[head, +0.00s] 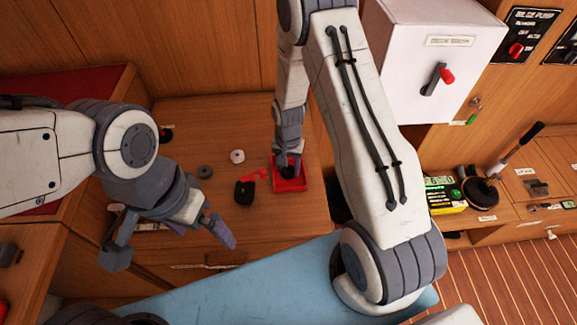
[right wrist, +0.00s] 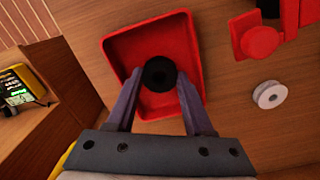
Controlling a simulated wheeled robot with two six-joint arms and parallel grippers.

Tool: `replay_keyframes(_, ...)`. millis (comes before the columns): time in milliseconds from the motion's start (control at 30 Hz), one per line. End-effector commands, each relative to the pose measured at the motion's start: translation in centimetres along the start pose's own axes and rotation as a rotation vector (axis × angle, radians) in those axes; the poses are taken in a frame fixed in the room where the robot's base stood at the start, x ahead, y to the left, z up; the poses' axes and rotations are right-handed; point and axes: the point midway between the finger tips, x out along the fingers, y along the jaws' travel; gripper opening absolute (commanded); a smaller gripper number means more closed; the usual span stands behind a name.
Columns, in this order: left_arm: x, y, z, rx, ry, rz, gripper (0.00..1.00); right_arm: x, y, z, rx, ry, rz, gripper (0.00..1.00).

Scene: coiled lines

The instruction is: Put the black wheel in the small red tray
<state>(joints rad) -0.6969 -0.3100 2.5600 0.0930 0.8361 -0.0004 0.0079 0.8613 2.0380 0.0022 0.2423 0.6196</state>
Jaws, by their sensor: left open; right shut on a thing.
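The small red tray (head: 292,184) sits on the wooden worktop in the head view, and its floor and rim show in the right wrist view (right wrist: 187,40). The black wheel (right wrist: 158,73) is between the fingers of my right gripper (right wrist: 160,88), over the tray. I cannot tell whether the wheel touches the tray floor. In the head view my right gripper (head: 289,168) reaches down into the tray area and mostly hides the wheel. My left gripper (head: 175,245) is open and empty, left of the tray near the worktop's front edge.
A black and red object (head: 245,190) lies close to the tray's left side. A yellow meter (head: 444,194) stands at the right.

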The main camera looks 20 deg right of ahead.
Motion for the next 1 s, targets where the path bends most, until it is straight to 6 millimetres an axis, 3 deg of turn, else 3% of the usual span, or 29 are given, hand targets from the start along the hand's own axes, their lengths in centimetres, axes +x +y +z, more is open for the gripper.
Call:
replay_keyframes(233,0.3,0.0,0.0,0.000,0.000,0.000,1.00,0.4,0.0,0.0,0.000,-0.001,0.000,0.00)
replay_keyframes(267,0.2,0.0,0.0,0.000,0.000,0.000,1.00,0.3,0.0,0.0,0.000,0.000,0.000,0.60)
replay_keyframes(300,0.2,0.0,0.0,0.000,0.000,0.000,1.00,0.3,0.0,0.0,-0.001,0.000,0.000,0.75)
replay_keyframes(333,0.2,0.0,0.0,0.000,0.000,0.000,1.00,0.3,0.0,0.0,-0.001,0.000,0.000,0.82)
replay_keyframes(767,0.0,0.0,0.0,0.000,0.000,0.000,1.00,-0.7,-0.1,-0.1,-0.001,0.002,-0.001,0.82)
replay_keyframes(1000,0.1,0.0,0.0,0.000,0.000,0.000,1.00,-5.4,-0.1,-0.1,-0.001,0.005,-0.003,0.82)
